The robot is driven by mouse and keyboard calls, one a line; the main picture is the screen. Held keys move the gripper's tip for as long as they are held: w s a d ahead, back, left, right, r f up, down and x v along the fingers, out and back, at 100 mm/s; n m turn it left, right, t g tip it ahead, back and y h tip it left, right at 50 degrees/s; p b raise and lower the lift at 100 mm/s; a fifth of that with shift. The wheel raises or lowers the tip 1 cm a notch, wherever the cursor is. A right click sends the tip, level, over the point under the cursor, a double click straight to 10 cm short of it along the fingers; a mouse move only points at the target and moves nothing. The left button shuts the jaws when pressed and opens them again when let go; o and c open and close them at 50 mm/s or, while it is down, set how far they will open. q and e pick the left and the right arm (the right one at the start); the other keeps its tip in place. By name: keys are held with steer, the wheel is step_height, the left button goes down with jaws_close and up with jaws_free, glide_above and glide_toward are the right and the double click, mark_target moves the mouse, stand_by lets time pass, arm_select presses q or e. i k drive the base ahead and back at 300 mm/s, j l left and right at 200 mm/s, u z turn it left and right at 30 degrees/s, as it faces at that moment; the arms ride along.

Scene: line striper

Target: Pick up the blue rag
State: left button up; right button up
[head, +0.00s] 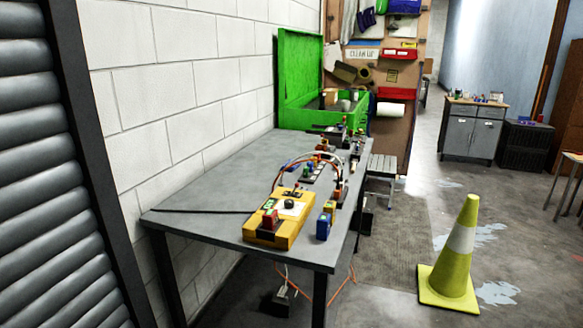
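No blue rag can be made out for certain. A dark blue item (367,17) hangs high on the brown board (388,135) at the back; it is too small to tell whether it is cloth. A brighter blue item (404,6) is at the top edge of the same board, partly cut off by the frame. Neither of my grippers is in the head view.
A grey table (190,205) along the white wall carries a yellow device (287,230), wires and a green open box (302,90). A yellow cone (455,260) stands on the floor to the right. A grey cabinet (470,135) stands farther back. Floor between is mostly clear.

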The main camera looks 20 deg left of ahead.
mark_target(293, 169)
steer(key=i+l+z, duration=0.35)
steer(key=i, duration=0.2)
steer(key=i+l+z, duration=0.2)
steer(key=i, duration=0.6)
steer(key=i+z, duration=0.2)
steer(key=i, duration=0.65)
steer(key=i+l+u, duration=0.1)
steer(key=i+u, duration=0.25)
steer(key=u, duration=0.15)
steer(key=i+l+u, duration=0.3)
steer(key=u, duration=0.2)
steer(key=i+l+u, duration=0.45)
steer(key=k+j, duration=0.1)
